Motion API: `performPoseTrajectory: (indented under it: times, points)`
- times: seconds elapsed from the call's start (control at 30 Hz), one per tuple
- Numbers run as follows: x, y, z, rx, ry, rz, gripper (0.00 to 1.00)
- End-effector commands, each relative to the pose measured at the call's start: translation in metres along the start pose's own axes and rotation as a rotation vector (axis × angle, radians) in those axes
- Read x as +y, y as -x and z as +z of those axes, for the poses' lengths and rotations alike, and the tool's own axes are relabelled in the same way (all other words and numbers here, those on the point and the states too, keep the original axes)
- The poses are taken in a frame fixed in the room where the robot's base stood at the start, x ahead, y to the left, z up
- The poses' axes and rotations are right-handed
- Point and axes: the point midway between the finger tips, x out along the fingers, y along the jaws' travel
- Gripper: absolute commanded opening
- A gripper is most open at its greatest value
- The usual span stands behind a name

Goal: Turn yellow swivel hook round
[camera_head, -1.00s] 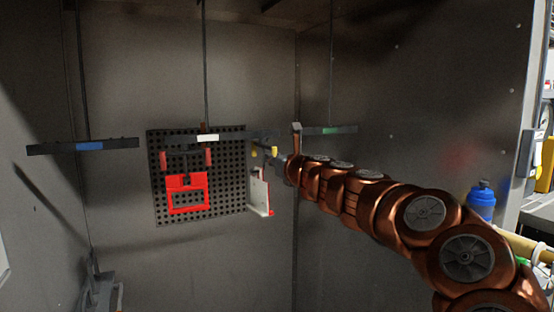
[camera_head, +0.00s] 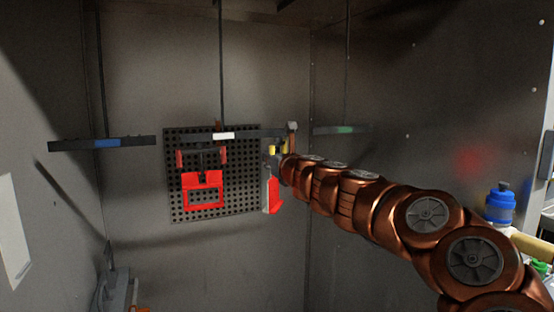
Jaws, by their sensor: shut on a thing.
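The yellow swivel hook (camera_head: 285,149) hangs at the right end of the dark bar with the white label (camera_head: 223,136). My gripper (camera_head: 274,159) is small and dark at the end of my copper-coloured arm, right at the hook. It is shut on the hook, though the contact is partly hidden by my wrist. A red and white bracket (camera_head: 273,194) hangs just below the gripper, its red side now mostly facing me. A red frame-shaped part (camera_head: 202,190) hangs further left under the same bar.
A black perforated panel (camera_head: 242,198) is behind the hanging parts. Bars with a blue label (camera_head: 106,143) and a green label (camera_head: 343,129) hang to the left and right. A blue bottle (camera_head: 500,205) stands at the right. The booth's lower middle is clear.

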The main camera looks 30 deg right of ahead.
Motion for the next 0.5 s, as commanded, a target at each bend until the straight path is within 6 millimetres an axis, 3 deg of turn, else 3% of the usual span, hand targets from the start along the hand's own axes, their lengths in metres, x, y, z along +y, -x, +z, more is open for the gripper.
performPoseTrajectory:
  times: [0.5]
  points:
    - [0.018, -0.021, 0.001, 0.000, 0.000, 0.004, 0.07]
